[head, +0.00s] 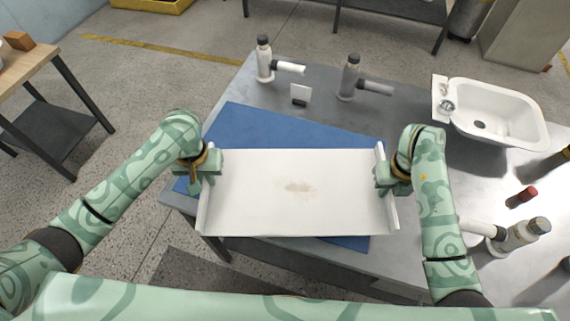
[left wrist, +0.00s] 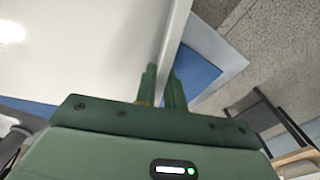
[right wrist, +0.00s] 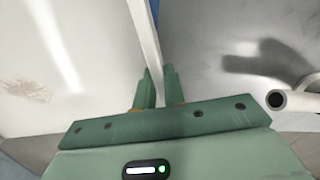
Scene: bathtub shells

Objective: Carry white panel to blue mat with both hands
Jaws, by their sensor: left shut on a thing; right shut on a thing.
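The white panel (head: 298,205) has raised side edges and a brownish smudge near its middle. It is over the blue mat (head: 262,130), hiding much of it; I cannot tell whether they touch. The mat shows behind the panel and at its front right. My left gripper (head: 207,168) is shut on the panel's left edge; the left wrist view shows its fingers (left wrist: 160,88) on either side of that edge. My right gripper (head: 385,178) is shut on the right edge, its fingers (right wrist: 157,88) on either side of it in the right wrist view.
The mat lies on a grey metal table (head: 320,90). Two taps (head: 272,62) (head: 358,80) and a small white block (head: 300,94) stand behind it. A white basin (head: 495,112) is at the right, with another tap (head: 515,236) and a red-capped item (head: 522,197) nearer.

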